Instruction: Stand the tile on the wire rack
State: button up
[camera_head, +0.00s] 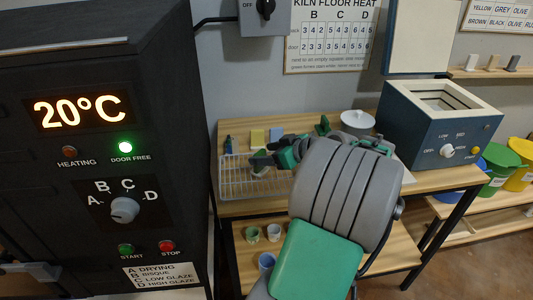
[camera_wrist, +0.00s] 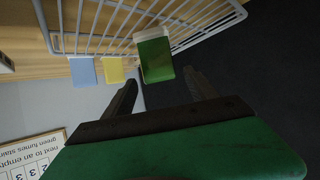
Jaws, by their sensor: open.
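The tile (camera_wrist: 155,60) is green with a pale unglazed end. In the wrist view it is among the white wires of the wire rack (camera_wrist: 100,22), with its pale end toward the wires and its green end toward my gripper (camera_wrist: 160,78). My fingers are open, one on each side of the tile's green end, with gaps showing. In the head view the rack (camera_head: 238,182) sits on the wooden table, and my gripper (camera_head: 260,160) is over its right part. My arm and gripper mostly hide the tile there.
A yellow tile (camera_head: 257,138) and a blue tile (camera_head: 276,134) are behind the rack near the wall. Cups (camera_head: 273,232) are on the lower shelf. The large dark kiln (camera_head: 100,150) fills the left.

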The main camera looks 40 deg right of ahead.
jog(key=shift+r, duration=0.1)
jog(key=shift+s+d+r, duration=0.1)
jog(key=shift+s+r, duration=0.1)
jog(key=shift+s, duration=0.05)
jog(key=p+v, duration=0.1)
jog(key=v, duration=1)
jog(key=shift+s+p, duration=0.25)
jog(key=shift+p, duration=0.1)
jog(key=shift+r, duration=0.1)
